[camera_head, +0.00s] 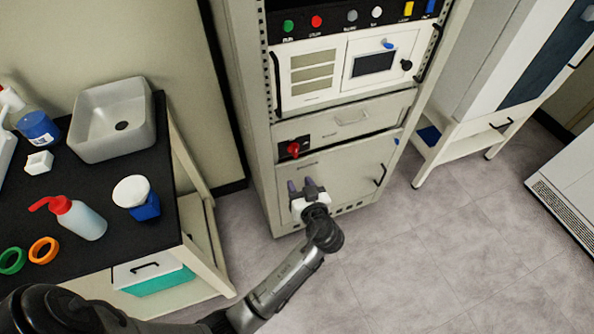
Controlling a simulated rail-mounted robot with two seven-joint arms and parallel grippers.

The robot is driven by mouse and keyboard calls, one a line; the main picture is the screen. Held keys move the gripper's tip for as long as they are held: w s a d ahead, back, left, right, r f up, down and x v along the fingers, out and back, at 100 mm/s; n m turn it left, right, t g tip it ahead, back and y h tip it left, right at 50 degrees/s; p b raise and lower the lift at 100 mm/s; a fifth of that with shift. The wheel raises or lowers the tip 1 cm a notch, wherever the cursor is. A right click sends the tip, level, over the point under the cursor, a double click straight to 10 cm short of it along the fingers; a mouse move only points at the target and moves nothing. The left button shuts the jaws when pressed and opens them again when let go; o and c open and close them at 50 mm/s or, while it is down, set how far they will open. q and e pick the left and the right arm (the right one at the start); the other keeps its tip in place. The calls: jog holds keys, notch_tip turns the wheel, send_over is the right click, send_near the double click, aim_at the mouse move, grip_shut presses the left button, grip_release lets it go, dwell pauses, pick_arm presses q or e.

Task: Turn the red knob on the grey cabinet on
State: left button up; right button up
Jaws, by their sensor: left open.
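The grey cabinet (345,177) stands in the middle of the view. The red knob (294,149) is on a dark plate at the left of its front, below the instrument panels. My left gripper (301,186) is in front of the cabinet's lower door, a little below the knob. Its two fingers are apart, with nothing seen between them, and point up toward the knob. The fingers look clear of the knob, but the exact depth gap is hard to tell. My right gripper is not in view.
A black-topped bench (97,203) at the left holds a sink (113,120), a red-capped wash bottle (77,217), a white-lidded blue jar (137,197) and rings. A black handle (381,175) sticks out at the lower door's right. Floor (430,250) in front is clear.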

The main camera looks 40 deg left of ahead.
aim_at(296, 151)
pick_arm(q)
jog(key=w+d+f+n+t+y+b, duration=0.1)
jog(key=w+d+f+y+b, duration=0.1)
jog(key=w+f+b, duration=0.3)
jog(key=b+x, duration=0.1)
jog(key=x, duration=0.3)
jog(key=b+x, duration=0.2)
jog(key=x, duration=0.1)
jog(key=r+b+x, duration=0.1)
jog(key=x, duration=0.3)
jog(key=shift+s+a, duration=0.25)
jog(key=shift+a, duration=0.25)
jog(key=shift+b+x, duration=0.4)
jog(key=shift+x, duration=0.45)
jog(key=shift+w+a, duration=0.1)
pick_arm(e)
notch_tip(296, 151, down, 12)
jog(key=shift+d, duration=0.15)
pick_arm(q)
jog(key=shift+c, duration=0.3)
grip_shut()
